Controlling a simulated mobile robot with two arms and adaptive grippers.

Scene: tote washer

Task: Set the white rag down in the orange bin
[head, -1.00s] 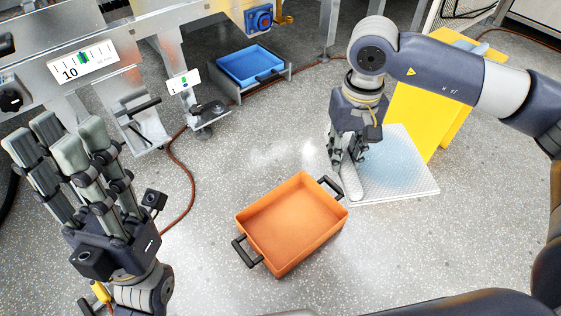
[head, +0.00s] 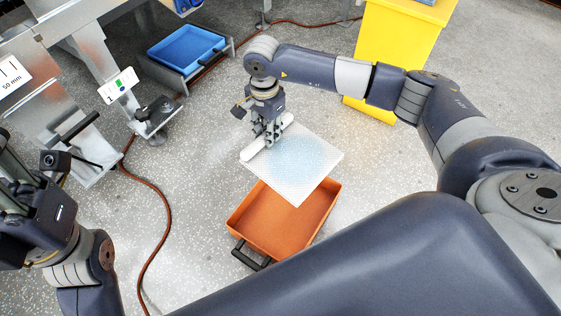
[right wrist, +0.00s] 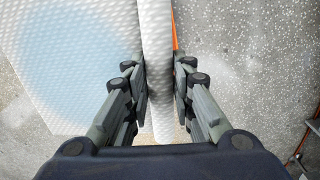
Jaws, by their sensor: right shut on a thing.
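The white rag (head: 300,165) is a textured sheet with a pale blue patch and a thick rolled left edge. My right gripper (head: 268,138) is shut on that roll. In the right wrist view the roll (right wrist: 156,60) runs between the fingers of the gripper (right wrist: 160,95), and the sheet spreads to the left. The orange bin (head: 262,215) stands on the floor. The rag hides its back part in the head view; the height between them is unclear. My left gripper (head: 12,190) is at the left edge, its fingers partly cut off.
A blue bin (head: 187,48) sits on a low metal shelf at the back left. A yellow box (head: 395,40) stands at the back right. A brown-red hose (head: 160,200) crosses the floor left of the orange bin. A metal machine frame (head: 60,110) fills the upper left.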

